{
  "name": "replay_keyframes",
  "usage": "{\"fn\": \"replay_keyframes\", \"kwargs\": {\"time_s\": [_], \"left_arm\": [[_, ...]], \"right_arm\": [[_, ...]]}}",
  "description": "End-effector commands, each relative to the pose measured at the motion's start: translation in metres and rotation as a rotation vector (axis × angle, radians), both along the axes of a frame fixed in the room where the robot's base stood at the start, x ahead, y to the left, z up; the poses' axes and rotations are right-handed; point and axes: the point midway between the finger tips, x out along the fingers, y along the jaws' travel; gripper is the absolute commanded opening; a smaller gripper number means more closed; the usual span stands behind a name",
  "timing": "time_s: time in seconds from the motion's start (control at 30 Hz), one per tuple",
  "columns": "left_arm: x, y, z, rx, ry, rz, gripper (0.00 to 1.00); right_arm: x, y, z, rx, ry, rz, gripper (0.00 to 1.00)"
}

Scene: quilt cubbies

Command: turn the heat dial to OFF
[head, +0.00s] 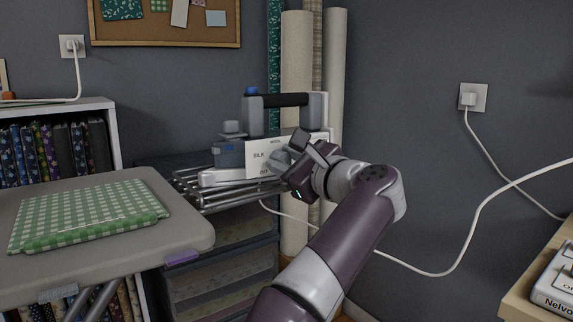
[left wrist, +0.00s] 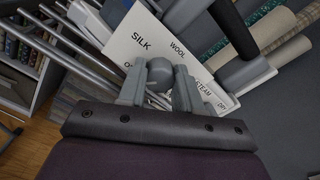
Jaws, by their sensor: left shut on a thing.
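The grey heat dial (left wrist: 160,72) sits on a white panel (left wrist: 130,48) marked SILK, WOOL, STEAM and DRY; a label starting with O is partly covered. The panel is on a grey and white iron-like appliance (head: 265,101) with a black handle, resting on a metal rack. In the left wrist view the fingers of my left gripper (left wrist: 157,92) stand on either side of the dial and are shut on it. In the head view my left gripper (head: 284,165) is at the panel, covering part of it. The dial's pointer direction is not clear. My right gripper is out of view.
An ironing board (head: 190,228) with folded green checked cloth (head: 90,214) is at left. Drawers (head: 220,262) stand below the metal rack (head: 215,195). Fabric rolls (head: 296,60) stand behind the appliance. A white cord (head: 455,262) runs to the right wall.

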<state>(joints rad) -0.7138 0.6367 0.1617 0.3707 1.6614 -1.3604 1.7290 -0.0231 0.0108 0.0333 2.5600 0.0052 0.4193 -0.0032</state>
Motion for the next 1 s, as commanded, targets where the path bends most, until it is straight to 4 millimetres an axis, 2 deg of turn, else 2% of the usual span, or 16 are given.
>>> {"fn": "replay_keyframes", "kwargs": {"time_s": [0.67,0.7,0.77,1.0], "left_arm": [[-0.0001,0.0002,-0.0004,-0.047,-0.034,0.001,0.03],[0.0,0.0002,-0.0002,-0.047,-0.034,0.001,0.43],[0.0,0.0002,-0.0002,-0.047,-0.034,0.001,0.59],[-0.0002,0.0001,-0.0002,-0.046,-0.033,0.0,0.59]], "right_arm": [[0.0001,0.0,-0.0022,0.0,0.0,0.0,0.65],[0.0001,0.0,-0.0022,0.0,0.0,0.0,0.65],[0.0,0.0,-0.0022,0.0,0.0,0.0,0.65],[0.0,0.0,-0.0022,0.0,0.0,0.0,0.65]]}}
